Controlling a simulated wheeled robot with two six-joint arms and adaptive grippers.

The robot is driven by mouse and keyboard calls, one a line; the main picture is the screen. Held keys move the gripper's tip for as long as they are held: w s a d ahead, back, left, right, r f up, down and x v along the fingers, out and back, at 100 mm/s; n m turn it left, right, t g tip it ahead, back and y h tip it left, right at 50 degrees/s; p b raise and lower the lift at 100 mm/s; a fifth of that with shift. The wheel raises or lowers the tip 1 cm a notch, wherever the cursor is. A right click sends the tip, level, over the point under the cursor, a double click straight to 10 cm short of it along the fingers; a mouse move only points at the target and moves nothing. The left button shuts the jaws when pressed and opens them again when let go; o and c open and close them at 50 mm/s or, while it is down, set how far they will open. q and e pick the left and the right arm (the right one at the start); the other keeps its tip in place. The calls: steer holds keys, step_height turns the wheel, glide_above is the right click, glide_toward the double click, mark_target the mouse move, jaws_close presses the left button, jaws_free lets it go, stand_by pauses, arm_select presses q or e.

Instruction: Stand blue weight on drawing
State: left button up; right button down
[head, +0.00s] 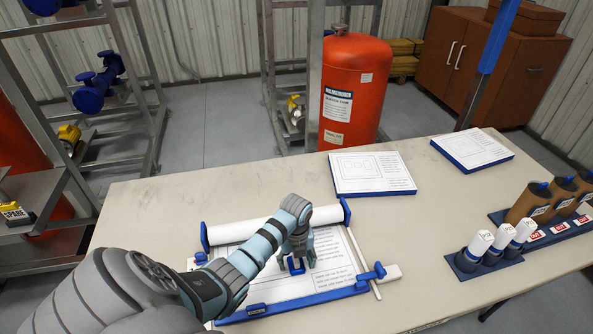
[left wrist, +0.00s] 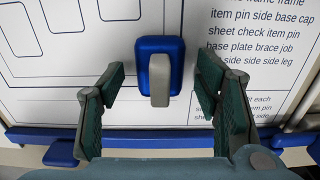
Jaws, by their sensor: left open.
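The blue weight (left wrist: 178,52) is a small blue block with a grey grip on top, seen in the left wrist view. It stands on the white printed drawing (left wrist: 60,82), beside a block of text. In the head view the weight (head: 296,269) partly shows under my left gripper (head: 298,258), and the drawing (head: 336,262) lies on the bench. My left gripper (left wrist: 160,95) is open above the sheet, with a green-padded finger on each side of the weight and a gap to each. It holds nothing. My right gripper is out of view.
A white roll with blue ends (head: 242,231) lies behind the drawing, and a blue bar (head: 300,305) runs along its front. Two printed boards (head: 372,173) (head: 472,149) lie farther back. Bottles in blue racks (head: 487,260) stand at the right. Bench between is clear.

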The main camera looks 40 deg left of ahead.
arm_select(q)
step_height(320, 180, up, 12)
steer(key=p, duration=0.3)
stand_by(0.3)
